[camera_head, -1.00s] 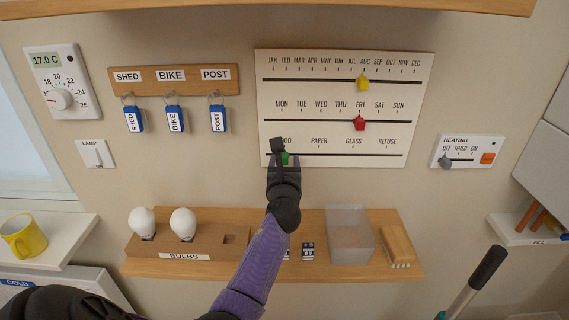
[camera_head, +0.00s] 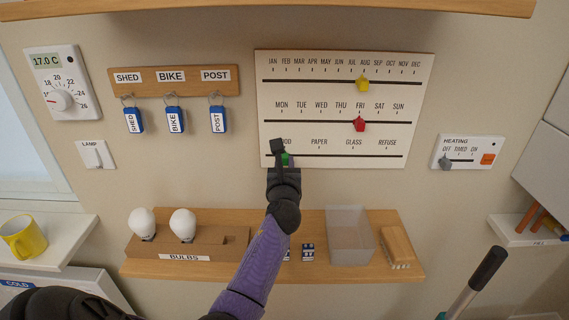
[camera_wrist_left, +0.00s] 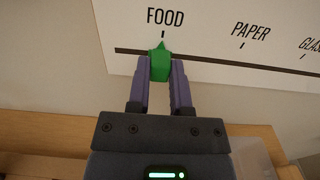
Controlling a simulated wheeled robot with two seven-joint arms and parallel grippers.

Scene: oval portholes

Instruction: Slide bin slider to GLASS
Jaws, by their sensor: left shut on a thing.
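The bin slider is a green pointer on the lowest black track of the white calendar board (camera_head: 345,68). In the left wrist view the green slider (camera_wrist_left: 160,65) points up at the FOOD mark, at the left end of that track. My left gripper (camera_wrist_left: 161,70) is shut on it, one finger on each side. In the head view my left gripper (camera_head: 282,158) hides most of the slider (camera_head: 286,159) and part of the word FOOD. The GLASS label (camera_head: 353,142) is further right, past PAPER (camera_head: 319,142). My right gripper is not in view.
A red slider (camera_head: 360,125) is at FRI and a yellow slider (camera_head: 362,84) is near AUG, on tracks above. The lowest track is clear to the right. Below, a shelf (camera_head: 270,263) holds bulbs (camera_head: 183,224), a clear box (camera_head: 349,234) and a brush (camera_head: 397,245).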

